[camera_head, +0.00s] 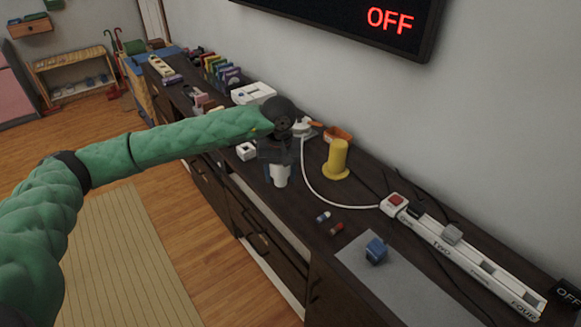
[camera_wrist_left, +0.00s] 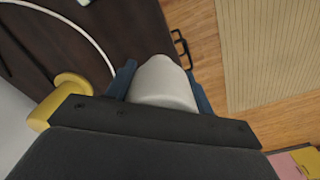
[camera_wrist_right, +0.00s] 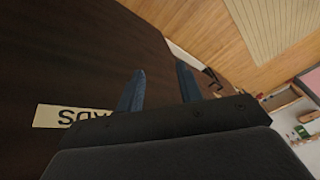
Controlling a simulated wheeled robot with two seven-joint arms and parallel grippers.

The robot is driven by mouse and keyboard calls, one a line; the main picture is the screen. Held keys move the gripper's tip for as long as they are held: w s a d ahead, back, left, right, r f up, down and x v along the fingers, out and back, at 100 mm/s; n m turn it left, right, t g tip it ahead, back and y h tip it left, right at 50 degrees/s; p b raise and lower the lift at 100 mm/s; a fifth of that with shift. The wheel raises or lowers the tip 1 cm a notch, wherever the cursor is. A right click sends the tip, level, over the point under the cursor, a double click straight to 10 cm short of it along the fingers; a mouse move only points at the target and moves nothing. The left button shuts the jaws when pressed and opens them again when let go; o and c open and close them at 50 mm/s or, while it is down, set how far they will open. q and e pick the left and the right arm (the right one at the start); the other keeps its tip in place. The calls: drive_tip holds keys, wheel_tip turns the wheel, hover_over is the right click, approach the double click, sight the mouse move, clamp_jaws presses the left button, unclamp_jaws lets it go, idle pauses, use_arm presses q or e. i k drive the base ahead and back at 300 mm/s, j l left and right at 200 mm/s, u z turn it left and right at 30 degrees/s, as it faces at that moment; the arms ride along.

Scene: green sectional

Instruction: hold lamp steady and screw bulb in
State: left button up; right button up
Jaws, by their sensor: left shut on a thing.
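My left gripper (camera_head: 279,170) is shut on a smooth white rounded piece (camera_head: 280,178) over the dark cabinet top. The left wrist view shows this white piece (camera_wrist_left: 163,84) between the blue fingers; I cannot tell for sure whether it is the bulb. A white round base (camera_head: 303,128) with a white cord sits just behind my left gripper, partly hidden; it may be the lamp. My right gripper is outside the head view. In the right wrist view my right gripper (camera_wrist_right: 158,85) has its fingers apart with nothing between them, above a dark surface.
A yellow post on a round foot (camera_head: 337,160) stands right of my left gripper. The cord runs to a red-button box (camera_head: 393,203) beside a long white rack (camera_head: 470,258). The wall screen (camera_head: 350,20) reads OFF.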

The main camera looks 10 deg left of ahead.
sight(335, 168)
drive_tip(key=i+j+z, duration=0.1)
drive_tip(key=j+z, duration=0.25)
drive_tip(key=j, duration=0.5)
drive_tip(key=j+z, duration=0.3)
drive_tip(key=j, duration=0.6)
